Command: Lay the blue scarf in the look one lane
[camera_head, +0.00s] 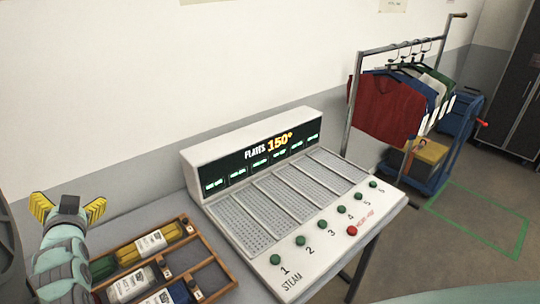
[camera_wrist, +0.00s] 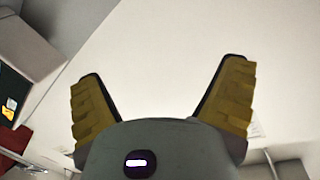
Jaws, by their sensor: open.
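A dark blue rolled item (camera_head: 180,292) with a white label, which looks like the blue scarf, lies in the front part of a wooden tray (camera_head: 222,270), partly cut off by the picture's bottom edge. The steam machine (camera_head: 300,215) has several perforated plate lanes side by side, all bare. Its leftmost lane (camera_head: 240,228) lies behind the green button marked 1; the small display names are unreadable. My gripper (camera_head: 68,206) is open and empty, raised at the left above and beside the tray. Its spread yellow fingers also show in the wrist view (camera_wrist: 162,75), with only wall between them.
Yellow (camera_head: 150,243) and grey-white (camera_head: 130,285) labelled rolls share the tray. A red button (camera_head: 352,230) sits on the machine's front. A garment rack with a red garment (camera_head: 388,108) and a blue trolley (camera_head: 440,155) stand right. Green tape marks open floor.

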